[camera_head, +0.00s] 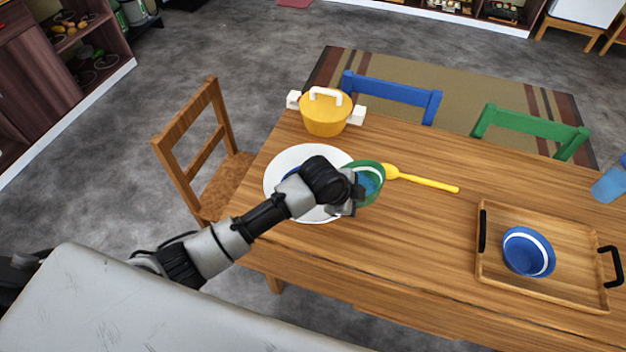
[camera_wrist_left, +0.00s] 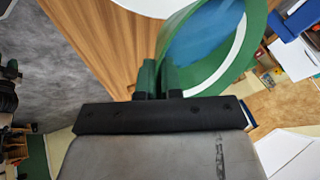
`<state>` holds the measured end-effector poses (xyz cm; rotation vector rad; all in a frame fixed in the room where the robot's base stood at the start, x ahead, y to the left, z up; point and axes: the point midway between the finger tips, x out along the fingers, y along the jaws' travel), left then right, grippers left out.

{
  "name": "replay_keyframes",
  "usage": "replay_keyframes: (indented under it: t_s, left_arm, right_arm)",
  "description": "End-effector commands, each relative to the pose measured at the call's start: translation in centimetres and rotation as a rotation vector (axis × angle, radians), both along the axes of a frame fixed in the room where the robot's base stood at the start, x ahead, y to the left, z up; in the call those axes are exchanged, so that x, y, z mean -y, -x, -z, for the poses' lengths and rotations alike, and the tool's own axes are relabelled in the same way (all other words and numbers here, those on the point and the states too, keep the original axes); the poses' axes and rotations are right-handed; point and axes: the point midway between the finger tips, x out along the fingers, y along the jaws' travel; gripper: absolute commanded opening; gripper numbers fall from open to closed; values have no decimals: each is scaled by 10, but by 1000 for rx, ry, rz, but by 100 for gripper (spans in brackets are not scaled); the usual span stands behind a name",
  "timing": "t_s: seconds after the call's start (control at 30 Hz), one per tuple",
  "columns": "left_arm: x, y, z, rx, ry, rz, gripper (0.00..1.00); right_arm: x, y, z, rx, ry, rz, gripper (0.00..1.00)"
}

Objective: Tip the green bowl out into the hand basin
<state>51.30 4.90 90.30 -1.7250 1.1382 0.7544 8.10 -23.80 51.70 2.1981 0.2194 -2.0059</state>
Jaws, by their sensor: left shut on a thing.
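The green bowl (camera_head: 378,195) has a white band and a blue inside. It is held above the wooden table, beside the right edge of a wide round white dish (camera_head: 290,156), which may be the basin. My left gripper (camera_head: 349,194) is shut on the bowl's rim. The left wrist view shows the bowl (camera_wrist_left: 250,52) between the fingers (camera_wrist_left: 161,80), with blue filling much of its inside; I cannot tell whether this is contents. My arm hides part of the dish, and a bit of blue shows in it. My right gripper is not in view.
A yellow pot (camera_head: 326,116) stands behind the dish. A yellow spoon (camera_head: 425,181) lies right of the bowl. A wooden tray (camera_head: 570,284) holds a blue bowl (camera_head: 527,252). A blue cup (camera_head: 608,185) stands at the far right. The front middle of the table (camera_head: 400,260) is clear.

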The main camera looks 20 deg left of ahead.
Motion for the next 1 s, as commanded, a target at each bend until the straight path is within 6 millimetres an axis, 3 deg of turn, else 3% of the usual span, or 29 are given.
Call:
replay_keyframes:
  t_s: [1.0]
  left_arm:
    - [-16, -4, 4, -23, 125, 1, 0]
  right_arm:
    - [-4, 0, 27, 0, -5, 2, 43]
